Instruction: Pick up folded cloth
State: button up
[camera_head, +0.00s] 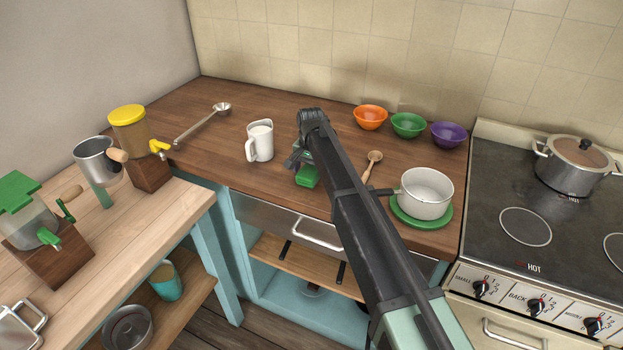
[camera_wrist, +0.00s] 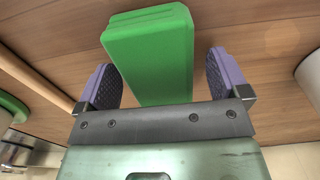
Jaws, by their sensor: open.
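The folded cloth (camera_wrist: 150,55) is a green block-like bundle lying on the wooden counter. In the head view the green cloth (camera_head: 307,177) shows partly below my gripper, with the rest hidden by the arm. My gripper (camera_wrist: 164,85) is open, with one purple-grey finger on each side of the cloth in the wrist view. A gap shows between the cloth and the right finger; the left finger is close to it, and I cannot tell if they touch. In the head view my gripper (camera_head: 298,158) is over the cloth, mostly hidden by the arm.
A white jug (camera_head: 260,142) stands left of the cloth. A wooden spoon (camera_head: 372,165) and a white pot (camera_head: 426,193) on a green plate (camera_head: 422,222) lie to the right. Orange (camera_head: 370,117), green (camera_head: 408,125) and purple (camera_head: 447,135) bowls stand along the back.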

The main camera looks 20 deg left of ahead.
aim_at(311, 168)
jog(key=shift+r, duration=0.1)
jog(key=c, duration=1.1)
notch_tip(311, 168, up, 20)
jog(key=p, duration=2)
